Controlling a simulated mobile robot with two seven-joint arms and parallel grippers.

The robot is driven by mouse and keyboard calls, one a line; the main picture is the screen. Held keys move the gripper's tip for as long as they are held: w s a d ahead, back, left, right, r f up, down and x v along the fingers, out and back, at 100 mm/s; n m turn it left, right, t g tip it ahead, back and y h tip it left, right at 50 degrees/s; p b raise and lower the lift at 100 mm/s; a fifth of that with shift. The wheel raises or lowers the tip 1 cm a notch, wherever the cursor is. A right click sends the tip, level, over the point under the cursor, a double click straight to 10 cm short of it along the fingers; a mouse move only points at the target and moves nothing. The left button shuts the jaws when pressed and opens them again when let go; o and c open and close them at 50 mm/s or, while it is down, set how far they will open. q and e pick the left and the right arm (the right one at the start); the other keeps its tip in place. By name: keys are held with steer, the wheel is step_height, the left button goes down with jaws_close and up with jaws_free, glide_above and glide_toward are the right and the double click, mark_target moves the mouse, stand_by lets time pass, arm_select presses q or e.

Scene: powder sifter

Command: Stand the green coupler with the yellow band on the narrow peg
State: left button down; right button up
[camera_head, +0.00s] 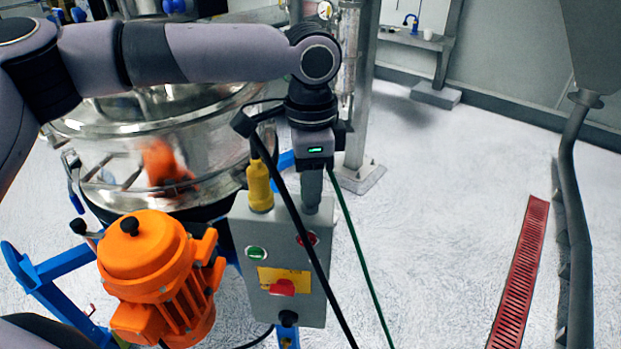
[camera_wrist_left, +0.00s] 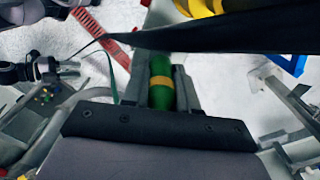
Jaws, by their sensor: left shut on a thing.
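My left gripper (camera_head: 312,202) points down over the top of the grey control box (camera_head: 285,240). It is shut on the green coupler with the yellow band (camera_wrist_left: 161,88), which sits between its two fingers in the left wrist view. In the head view the coupler is hidden by the gripper. A thin green cable (camera_head: 350,225) hangs from near the gripper to the floor. I cannot make out the narrow peg in either view. My right gripper is not in view.
A yellow connector (camera_head: 259,187) stands at the box's left top, close to my gripper. A black cable (camera_head: 310,240) crosses in front of the box. An orange motor (camera_head: 160,270) and the steel sifter (camera_head: 200,140) stand left. Floor to the right is mostly open, with a red grate (camera_head: 520,275).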

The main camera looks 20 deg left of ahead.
arm_select(q)
steer(key=shift+f, duration=0.75)
stand_by(0.3)
steer(key=c, duration=0.8)
jaws_free()
